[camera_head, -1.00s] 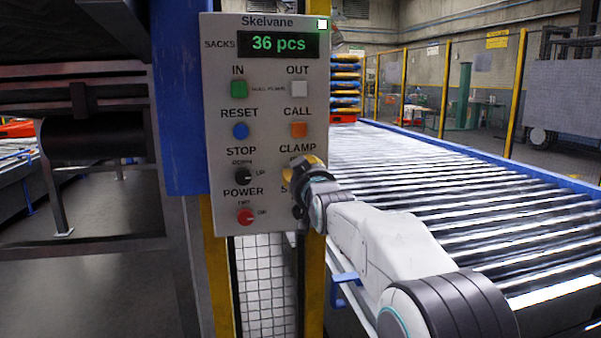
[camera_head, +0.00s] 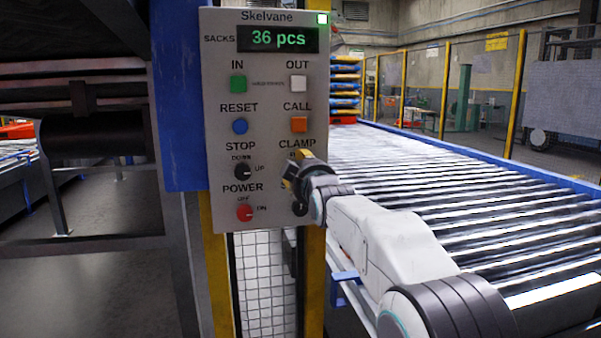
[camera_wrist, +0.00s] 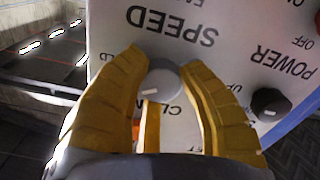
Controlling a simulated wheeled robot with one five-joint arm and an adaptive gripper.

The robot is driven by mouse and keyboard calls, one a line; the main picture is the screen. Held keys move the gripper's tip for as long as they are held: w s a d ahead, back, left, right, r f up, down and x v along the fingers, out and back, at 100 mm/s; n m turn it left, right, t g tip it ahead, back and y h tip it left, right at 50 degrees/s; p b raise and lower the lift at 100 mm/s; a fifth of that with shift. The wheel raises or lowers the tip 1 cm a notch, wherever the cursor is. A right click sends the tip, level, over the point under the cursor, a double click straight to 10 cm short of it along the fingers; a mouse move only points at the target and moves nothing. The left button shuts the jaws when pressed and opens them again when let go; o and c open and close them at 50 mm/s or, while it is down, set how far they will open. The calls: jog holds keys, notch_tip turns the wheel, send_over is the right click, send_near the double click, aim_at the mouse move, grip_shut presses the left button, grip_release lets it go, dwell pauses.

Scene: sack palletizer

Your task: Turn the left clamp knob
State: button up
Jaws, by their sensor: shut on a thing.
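The control panel (camera_head: 268,140) is upright, and its CLAMP label (camera_head: 297,143) is at the right. My gripper (camera_head: 292,176) is just below that label, against the panel, and hides the spot there in the head view. In the wrist view, my gripper's yellow fingers (camera_wrist: 165,100) are shut around a grey knob (camera_wrist: 170,80) with a short white mark. That knob sits between the SPEED label and a partly covered label starting "CL". A black knob (camera_head: 242,173) marked DOWN and UP is under STOP at the left; it also shows in the wrist view (camera_wrist: 270,103).
A red POWER knob (camera_head: 245,212) is at the panel's lower left. Another dark knob (camera_head: 299,208) is partly hidden below my gripper. Push buttons sit above, including the orange CALL button (camera_head: 299,125). A roller conveyor (camera_head: 450,200) runs along the right.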

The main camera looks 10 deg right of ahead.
jog(key=n, duration=0.2)
jog(key=n+b, duration=0.1)
jog(key=n, duration=0.1)
jog(key=n+b, duration=0.1)
jog(key=n, duration=0.1)
jog(key=shift+a+r+n, duration=0.15)
jog(key=shift+r+n, duration=0.15)
jog(key=n, duration=0.5)
jog(key=shift+f+b, duration=0.1)
jog(key=shift+b, duration=0.3)
jog(key=o, duration=0.9)
jog(key=shift+a+f+n, duration=0.1)
jog(key=shift+a+n, duration=0.1)
jog(key=shift+n, duration=0.1)
jog(key=shift+o, duration=1.4)
jog(key=shift+d+f, duration=0.1)
jog(key=shift+d, duration=0.05)
jog(key=shift+s, duration=0.1)
jog(key=s, duration=1.1)
jog(key=shift+s, duration=0.4)
